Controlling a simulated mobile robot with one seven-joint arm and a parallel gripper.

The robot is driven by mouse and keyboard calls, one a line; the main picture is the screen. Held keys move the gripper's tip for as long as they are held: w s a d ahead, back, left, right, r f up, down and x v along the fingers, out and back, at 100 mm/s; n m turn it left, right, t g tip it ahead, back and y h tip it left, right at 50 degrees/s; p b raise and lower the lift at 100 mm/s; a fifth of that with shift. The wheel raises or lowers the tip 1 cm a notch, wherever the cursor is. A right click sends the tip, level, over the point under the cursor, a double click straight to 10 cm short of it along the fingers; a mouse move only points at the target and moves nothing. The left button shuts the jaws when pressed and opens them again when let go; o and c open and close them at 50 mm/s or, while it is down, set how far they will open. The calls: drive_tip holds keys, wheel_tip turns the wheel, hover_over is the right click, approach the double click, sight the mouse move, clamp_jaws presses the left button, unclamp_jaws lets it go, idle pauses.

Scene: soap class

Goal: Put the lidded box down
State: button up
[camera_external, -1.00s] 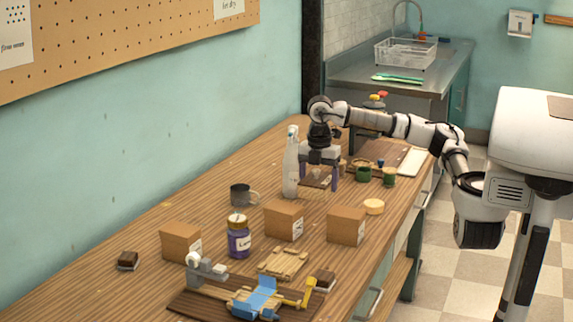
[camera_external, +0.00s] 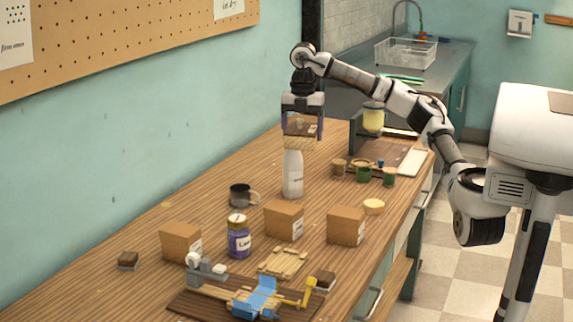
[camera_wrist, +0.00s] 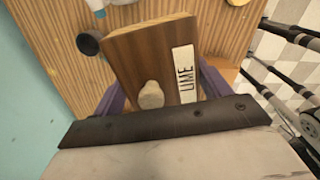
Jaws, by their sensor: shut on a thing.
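The lidded box (camera_external: 299,142) is a small wooden box with a darker brown lid. It hangs in my gripper (camera_external: 302,125), above the worktop. In the wrist view the lidded box (camera_wrist: 135,45) shows its dark wood lid, a pale round knob and a white label that seems to read "UME". My gripper is shut on the box, with a purple finger at each side. In the external view the box covers the top of a white bottle (camera_external: 293,175); whether they touch cannot be told.
The wooden worktop (camera_external: 220,225) is cluttered in front: a dark mug (camera_external: 242,195), a purple labelled jar (camera_external: 238,238), several cardboard boxes (camera_external: 284,221) and a blue-and-yellow fixture (camera_external: 258,297). Green cups (camera_external: 363,172) stand at right. The worktop along the wall is mostly clear.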

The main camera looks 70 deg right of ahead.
drive_tip(key=w+a+f+n+p, duration=0.1)
drive_tip(key=w+a+n+p, duration=0.8)
drive_tip(key=w+a+n, duration=0.75)
drive_tip(key=shift+m, duration=0.55)
drive_tip(key=f+p, duration=0.1)
drive_tip(key=f, duration=0.5)
drive_tip(key=a+f+p, duration=0.1)
drive_tip(key=f, duration=0.6)
drive_tip(key=a+f+p, duration=0.1)
drive_tip(key=f+p, duration=0.1)
drive_tip(key=f, duration=0.5)
drive_tip(key=shift+w+a, duration=0.1)
drive_tip(key=shift+w, duration=0.15)
drive_tip(key=shift+f, duration=0.1)
drive_tip(key=o, duration=1.1)
wheel_tip(320, 180, up, 12)
drive_tip(key=b, duration=0.3)
drive_tip(key=shift+b, duration=0.3)
